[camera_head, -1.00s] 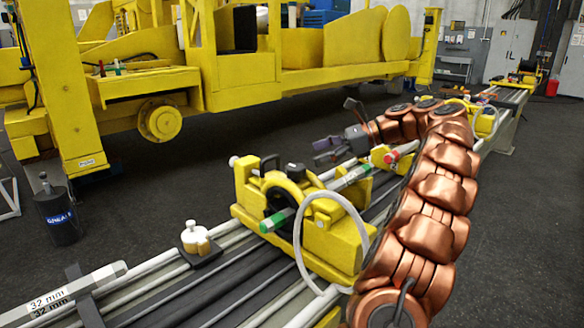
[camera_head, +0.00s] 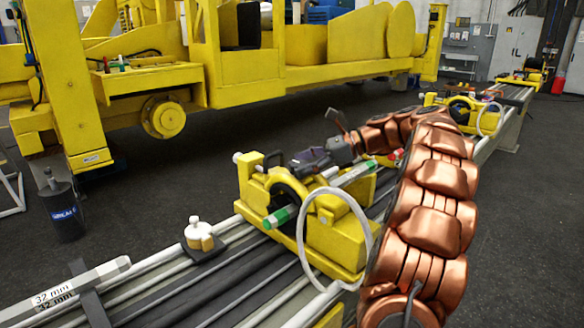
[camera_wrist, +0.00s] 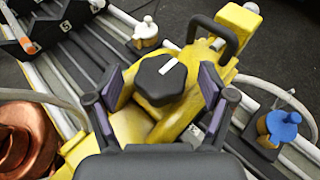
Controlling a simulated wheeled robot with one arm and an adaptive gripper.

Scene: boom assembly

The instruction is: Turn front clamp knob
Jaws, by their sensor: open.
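The front clamp is a yellow block (camera_head: 335,240) on the rail bed, with a black round opening and a green-ended tube at it. Its black knob (camera_wrist: 158,82) has a white line on top and fills the middle of the wrist view. My gripper (camera_wrist: 162,84) is open, with one finger on each side of the knob; I cannot tell whether either touches it. In the head view my gripper (camera_head: 300,162) is over the top of the clamp and hides the knob.
A black handle (camera_wrist: 215,32) rises beside the knob. A white-topped stop (camera_head: 199,233) stands on the rails in front of the clamp. A blue-topped stop (camera_wrist: 281,128) is at the right of the wrist view. A pale hose (camera_head: 318,192) loops over the clamp's near side.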

